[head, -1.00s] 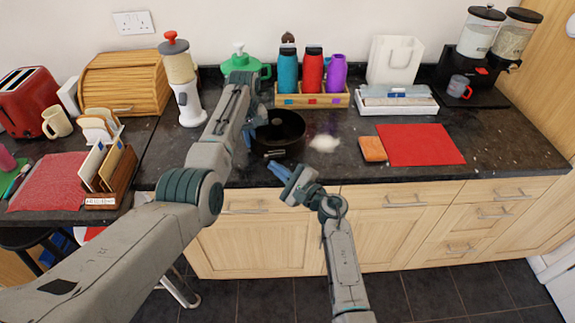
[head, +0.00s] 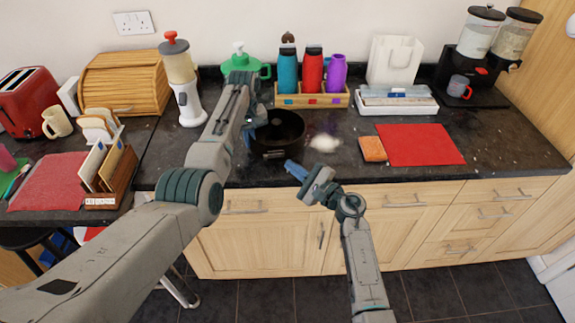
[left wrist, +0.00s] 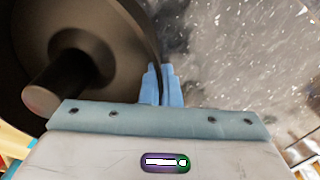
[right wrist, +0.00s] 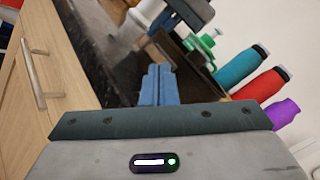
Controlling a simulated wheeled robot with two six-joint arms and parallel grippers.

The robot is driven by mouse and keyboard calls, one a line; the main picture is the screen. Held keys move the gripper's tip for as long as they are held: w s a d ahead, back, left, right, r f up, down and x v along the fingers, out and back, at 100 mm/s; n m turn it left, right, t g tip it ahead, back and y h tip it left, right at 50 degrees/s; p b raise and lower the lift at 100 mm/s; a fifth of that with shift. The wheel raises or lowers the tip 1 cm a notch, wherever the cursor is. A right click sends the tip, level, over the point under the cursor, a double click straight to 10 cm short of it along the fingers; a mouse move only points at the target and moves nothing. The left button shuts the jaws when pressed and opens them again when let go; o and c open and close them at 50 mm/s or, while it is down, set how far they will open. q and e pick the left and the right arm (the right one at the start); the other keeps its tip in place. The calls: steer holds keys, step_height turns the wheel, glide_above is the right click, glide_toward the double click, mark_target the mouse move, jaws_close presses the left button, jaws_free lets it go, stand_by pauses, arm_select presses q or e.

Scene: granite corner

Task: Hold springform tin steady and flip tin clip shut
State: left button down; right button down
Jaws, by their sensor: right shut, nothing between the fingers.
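The dark springform tin (head: 292,128) stands on the granite counter near its front edge. It fills the left side of the left wrist view (left wrist: 100,25), with a central post inside. My left gripper (head: 248,138) is at the tin's left side, its blue fingers (left wrist: 163,85) closed on the tin's rim. My right gripper (head: 289,166) is shut and empty, just in front of the tin's lower right side, apart from it. The right wrist view shows its closed fingers (right wrist: 159,85) pointing along the counter.
A wooden bottle rack (head: 312,101) stands behind. Drawer handles (head: 405,202) project below the counter edge.

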steer(key=shift+d, duration=1.3)
steer(key=shift+d, duration=2.5)
arm_select(q)
steer(key=c, duration=1.6)
jaws_free()
